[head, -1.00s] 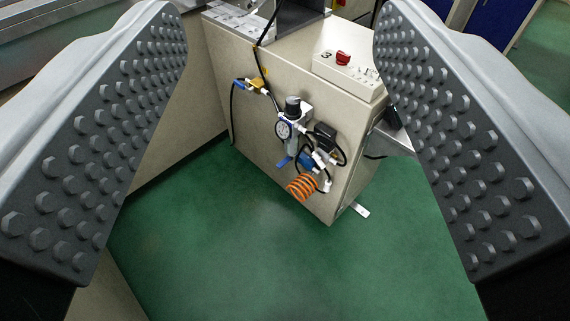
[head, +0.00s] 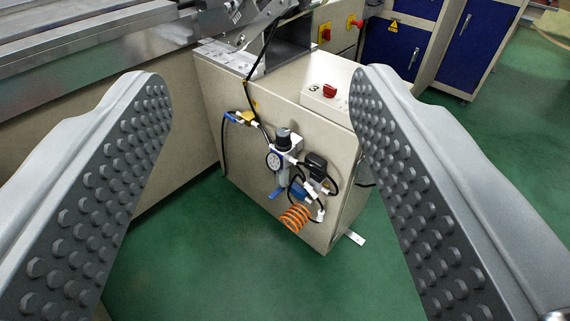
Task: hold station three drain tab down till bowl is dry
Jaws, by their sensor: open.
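My gripper (head: 262,92) is open, its two studded grey fingers at the left and right with nothing between them but the view beyond. Past the fingers stands a beige cabinet marked 3 (head: 240,165). On its front is an air filter unit (head: 286,155) with a round gauge, a dark knob on top and a clear-grey bowl below. A blue drain tab (head: 277,193) sticks out under the bowl. The gripper is well short of the unit and touches nothing. Whether the bowl holds water is too small to tell.
An orange coiled hose (head: 295,218) hangs right of and below the tab. A black-topped valve (head: 317,165) and black tubes sit right of the bowl. A control box with a red knob (head: 329,91) is on top. Green floor (head: 215,270) is clear in front. Blue cabinets (head: 395,48) stand behind.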

